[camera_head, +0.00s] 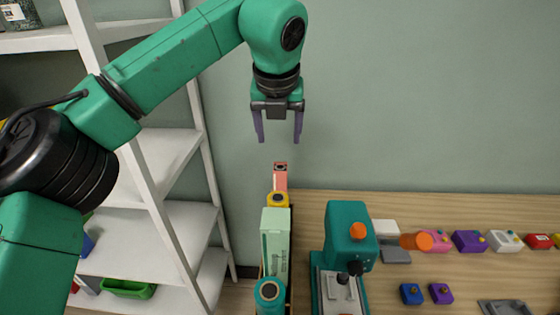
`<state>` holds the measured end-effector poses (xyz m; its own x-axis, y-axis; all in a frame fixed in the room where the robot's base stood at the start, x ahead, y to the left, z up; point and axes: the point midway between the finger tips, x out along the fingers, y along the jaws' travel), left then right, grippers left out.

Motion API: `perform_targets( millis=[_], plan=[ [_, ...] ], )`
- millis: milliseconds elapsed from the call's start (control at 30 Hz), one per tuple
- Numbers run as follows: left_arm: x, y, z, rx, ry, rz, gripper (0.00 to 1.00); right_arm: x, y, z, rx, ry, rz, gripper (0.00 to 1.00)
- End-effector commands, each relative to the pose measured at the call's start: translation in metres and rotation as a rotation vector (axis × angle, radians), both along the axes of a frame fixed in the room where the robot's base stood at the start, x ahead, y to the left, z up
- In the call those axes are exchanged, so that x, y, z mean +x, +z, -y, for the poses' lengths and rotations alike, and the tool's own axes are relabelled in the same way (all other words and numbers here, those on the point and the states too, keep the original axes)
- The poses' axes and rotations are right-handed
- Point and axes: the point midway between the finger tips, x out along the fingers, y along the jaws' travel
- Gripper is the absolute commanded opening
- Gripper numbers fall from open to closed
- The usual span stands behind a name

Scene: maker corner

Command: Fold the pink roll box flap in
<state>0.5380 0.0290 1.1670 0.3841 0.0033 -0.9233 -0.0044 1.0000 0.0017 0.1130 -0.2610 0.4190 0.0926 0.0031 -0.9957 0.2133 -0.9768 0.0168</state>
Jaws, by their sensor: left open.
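My left gripper (278,138) hangs fingers-down in front of the green wall. Its two purple fingers are spread apart with nothing between them. A narrow salmon-pink box (281,182) with a dark opening in its top stands just below the fingertips in the picture, apart from them. It is at the far end of a row along the table's left side. I cannot make out a flap on either box. My right gripper is not in view.
A yellow item (278,199), a pale green box (275,240) and a teal item (269,291) line up nearer than the salmon-pink box. A teal machine (349,236) stands right of them. Several small coloured boxes lie on the wooden table (450,207). A white shelf (178,226) stands left.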

Motion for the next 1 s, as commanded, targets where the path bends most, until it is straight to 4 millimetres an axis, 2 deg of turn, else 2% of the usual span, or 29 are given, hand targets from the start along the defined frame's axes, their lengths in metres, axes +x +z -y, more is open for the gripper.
perform_targets(
  millis=[200,333,500,700,767,900,1000],
  plan=[
    [0.022,-0.053,0.0,0.0,-0.003,-0.005,0.75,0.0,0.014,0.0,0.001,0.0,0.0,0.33],
    [0.032,-0.078,0.0,-0.001,-0.004,-0.004,0.75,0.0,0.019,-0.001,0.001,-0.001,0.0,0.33],
    [0.038,-0.092,0.0,-0.001,-0.005,0.0,0.75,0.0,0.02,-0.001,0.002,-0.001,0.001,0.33],
    [0.038,-0.093,0.0,-0.001,-0.005,0.0,0.75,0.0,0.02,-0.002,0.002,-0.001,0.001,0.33],
    [0.038,-0.093,0.0,-0.001,-0.005,0.0,0.56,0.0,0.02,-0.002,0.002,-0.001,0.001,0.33],
    [0.038,-0.093,0.0,-0.001,-0.005,0.0,0.02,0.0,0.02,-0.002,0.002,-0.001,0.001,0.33],
    [0.038,-0.094,0.001,-0.001,-0.005,0.001,0.0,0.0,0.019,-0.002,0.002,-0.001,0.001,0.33]
  ],
)
